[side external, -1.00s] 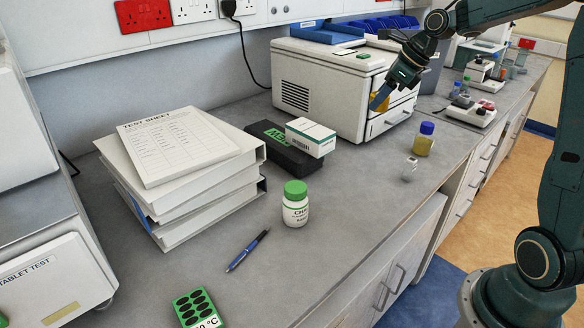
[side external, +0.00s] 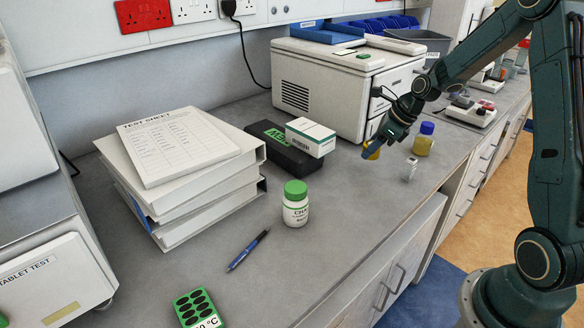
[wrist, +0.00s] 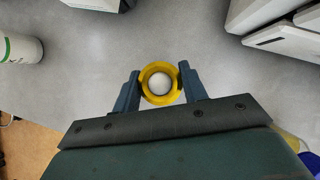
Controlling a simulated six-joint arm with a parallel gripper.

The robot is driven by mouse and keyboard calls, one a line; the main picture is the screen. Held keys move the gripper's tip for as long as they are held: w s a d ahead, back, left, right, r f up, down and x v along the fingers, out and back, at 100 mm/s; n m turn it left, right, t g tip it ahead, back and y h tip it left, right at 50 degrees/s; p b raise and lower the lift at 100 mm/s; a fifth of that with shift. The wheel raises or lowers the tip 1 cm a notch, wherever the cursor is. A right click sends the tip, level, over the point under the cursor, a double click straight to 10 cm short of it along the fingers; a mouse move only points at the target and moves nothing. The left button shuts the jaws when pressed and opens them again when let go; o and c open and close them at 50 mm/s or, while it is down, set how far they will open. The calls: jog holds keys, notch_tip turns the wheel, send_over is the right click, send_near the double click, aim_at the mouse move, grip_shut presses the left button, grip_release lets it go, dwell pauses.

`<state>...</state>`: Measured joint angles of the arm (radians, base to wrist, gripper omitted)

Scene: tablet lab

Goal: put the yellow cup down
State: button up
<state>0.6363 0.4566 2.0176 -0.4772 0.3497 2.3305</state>
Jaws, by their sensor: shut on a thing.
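The yellow cup (side external: 374,151) is held between the blue fingers of my gripper (side external: 369,153), low over the grey bench beside the white machine, in the side external view. The fingers hide part of it. In the wrist view my gripper (wrist: 160,82) has one finger on each side of the cup (wrist: 160,67). The cup looks round from above, with something whitish and round inside it. I cannot tell whether its base touches the bench.
A blue-capped yellow bottle (side external: 423,141) and a small clear vial (side external: 409,169) stand close to the right. The white machine (side external: 330,85) is behind. A green-capped white bottle (side external: 295,206) stands to the left. Bench (side external: 345,215) between is clear.

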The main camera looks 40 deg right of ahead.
aim_at(370, 158)
jog(key=shift+f, duration=0.1)
jog(key=shift+f, duration=2.05)
jog(key=o, duration=1)
jog(key=shift+f, duration=0.15)
jog(key=shift+r, duration=0.25)
jog(key=v, duration=1.2)
